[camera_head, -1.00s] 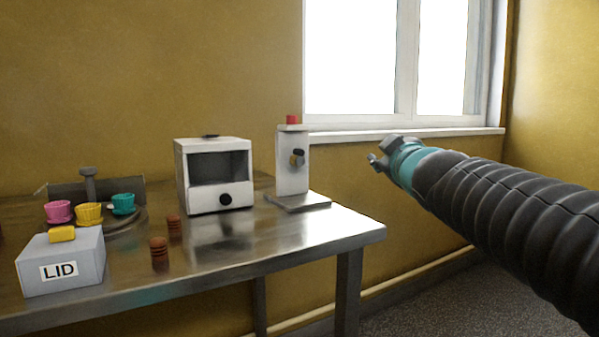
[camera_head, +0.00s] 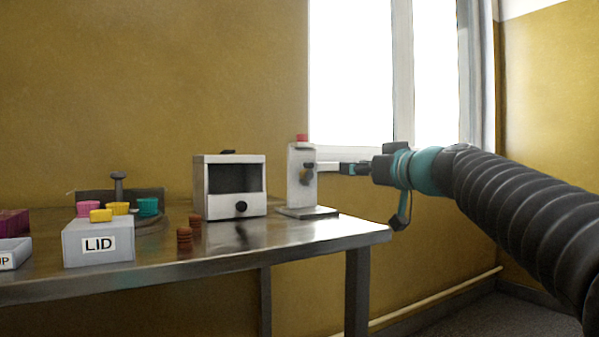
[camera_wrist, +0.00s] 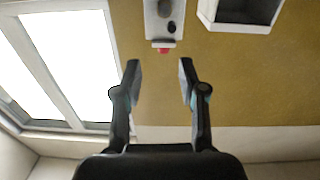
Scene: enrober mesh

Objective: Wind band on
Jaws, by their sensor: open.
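A white upright post (camera_head: 300,190) stands on a flat base near the table's right end. It has a red button (camera_head: 301,138) on top and a dark knob or crank (camera_head: 308,172) on its side. My gripper (camera_head: 352,168) is to the right of the post, at about knob height, pointing towards it and apart from it. In the wrist view my gripper (camera_wrist: 159,66) has its two fingers spread with nothing between them. The post (camera_wrist: 164,26) shows there upside down beyond the fingertips, with the red button (camera_wrist: 163,50). No band can be clearly made out.
A white box machine (camera_head: 230,205) with a dark opening stands left of the post. On the metal table (camera_head: 220,248) are a grey LID box (camera_head: 88,250), coloured cups (camera_head: 147,206), and brown stacked pieces (camera_head: 184,241). The window sill lies behind my gripper.

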